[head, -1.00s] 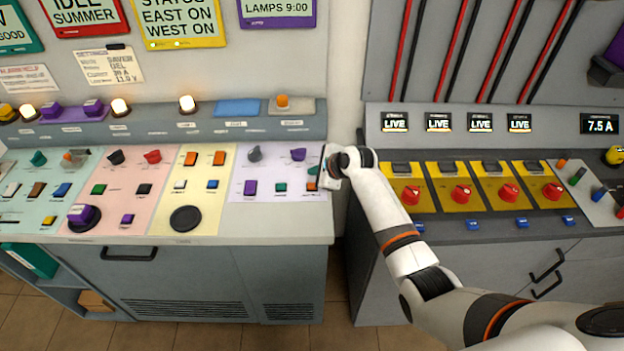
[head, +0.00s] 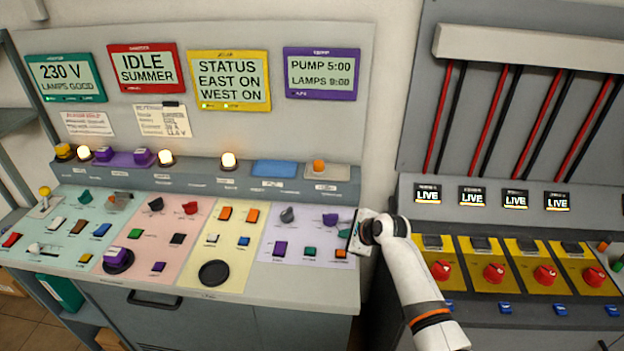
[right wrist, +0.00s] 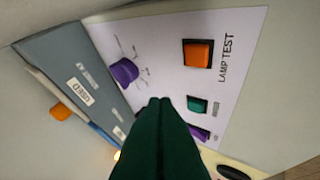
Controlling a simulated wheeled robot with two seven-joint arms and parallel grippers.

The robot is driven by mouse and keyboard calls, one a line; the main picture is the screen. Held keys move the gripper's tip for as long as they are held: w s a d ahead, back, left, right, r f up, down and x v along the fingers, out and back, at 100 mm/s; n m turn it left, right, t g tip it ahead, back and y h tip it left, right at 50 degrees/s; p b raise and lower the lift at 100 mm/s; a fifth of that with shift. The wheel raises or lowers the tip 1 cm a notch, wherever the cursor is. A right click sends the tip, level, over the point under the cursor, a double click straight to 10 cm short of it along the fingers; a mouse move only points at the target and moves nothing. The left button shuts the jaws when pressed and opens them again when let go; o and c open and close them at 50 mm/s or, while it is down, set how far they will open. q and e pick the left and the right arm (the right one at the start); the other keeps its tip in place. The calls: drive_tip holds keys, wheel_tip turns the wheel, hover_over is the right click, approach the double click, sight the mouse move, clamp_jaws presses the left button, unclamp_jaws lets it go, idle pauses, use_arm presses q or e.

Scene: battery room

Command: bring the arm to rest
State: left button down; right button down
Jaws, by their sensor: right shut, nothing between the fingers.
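My right gripper (head: 353,232) is at the right end of the left console, in front of the lilac panel (head: 300,239). In the head view its white hand shows, and the fingertips are hard to make out. In the right wrist view its dark green fingers (right wrist: 160,103) are pressed together with nothing between them. They point at the lilac panel, which has a purple knob (right wrist: 124,71), an orange lamp test button (right wrist: 198,53) and a green button (right wrist: 197,104). I cannot tell whether the fingers touch it. My left gripper is not in view.
The left console's desk (head: 225,291) carries several knobs and buttons on coloured panels. Four-colour displays, such as the yellow-framed one (head: 229,80), hang above. On the right, a second console has red rotary switches (head: 494,273) on yellow plates. A narrow gap separates the consoles.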

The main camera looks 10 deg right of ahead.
drive_tip(key=s+f+n, duration=0.1)
drive_tip(key=s+n, duration=0.1)
drive_tip(key=s, duration=0.1)
drive_tip(key=s+f+n+g, duration=0.1)
drive_tip(key=s+f+n, duration=0.1)
drive_tip(key=s, duration=0.1)
drive_tip(key=s+a+f+n, duration=0.1)
drive_tip(key=s+n, duration=0.1)
drive_tip(key=s, duration=0.2)
drive_tip(key=shift+s+f+h, duration=0.1)
drive_tip(key=shift+f+h, duration=0.2)
drive_tip(key=shift+h, duration=0.1)
drive_tip(key=s+d+r+n+g+h, duration=0.1)
drive_tip(key=s+r+n+g+h, duration=0.1)
drive_tip(key=s+n, duration=1.05)
drive_tip(key=s+r+n+g+h, duration=0.1)
drive_tip(key=s+r+n+g, duration=0.35)
drive_tip(key=s, duration=1.55)
wheel_tip(320, 180, down, 32)
drive_tip(key=f+n+t+b, duration=0.1)
drive_tip(key=t+b, duration=0.1)
drive_tip(key=b, duration=0.3)
drive_tip(key=s+d+f+g+b, duration=0.1)
drive_tip(key=s+d+f+b, duration=0.2)
drive_tip(key=s+f, duration=1.3)
wheel_tip(320, 180, down, 4)
drive_tip(key=shift+s+g+b, duration=0.35)
drive_tip(key=shift+b, duration=0.2)
